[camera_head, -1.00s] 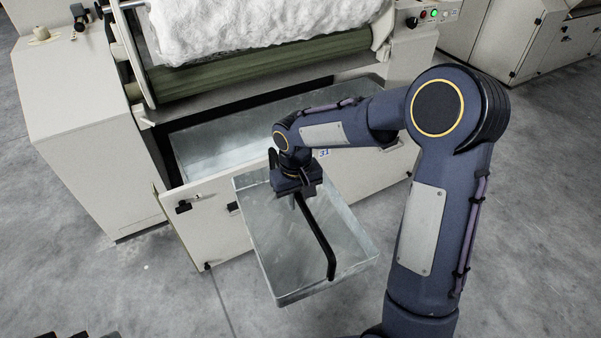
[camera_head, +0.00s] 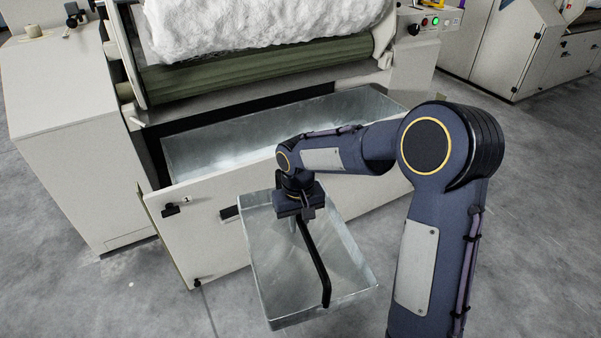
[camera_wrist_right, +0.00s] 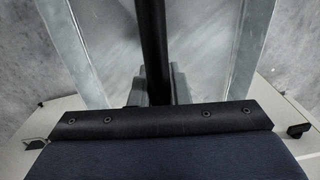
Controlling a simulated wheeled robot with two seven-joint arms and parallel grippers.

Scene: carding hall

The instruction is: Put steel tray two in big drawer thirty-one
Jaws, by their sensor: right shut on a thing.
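A steel tray (camera_head: 358,262) with a black bar handle (camera_head: 316,262) running along its middle hangs in front of the machine. My right gripper (camera_head: 302,215) is shut on the handle near its far end; the tray and handle also show in the right wrist view (camera_wrist_right: 233,50). The tray looks empty. Behind it a big drawer (camera_head: 190,222) stands open, its metal-lined inside (camera_head: 215,150) showing pale at the bottom. The tray is outside the drawer, in front of its front panel and overlapping it in view. My left gripper is out of view.
A roller (camera_head: 250,68) with white fibre (camera_head: 250,25) sits above the drawer. A cream cabinet (camera_head: 70,130) stands at the left, and a panel with buttons (camera_head: 432,22) at the upper right. Grey floor (camera_head: 90,295) is clear around the front.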

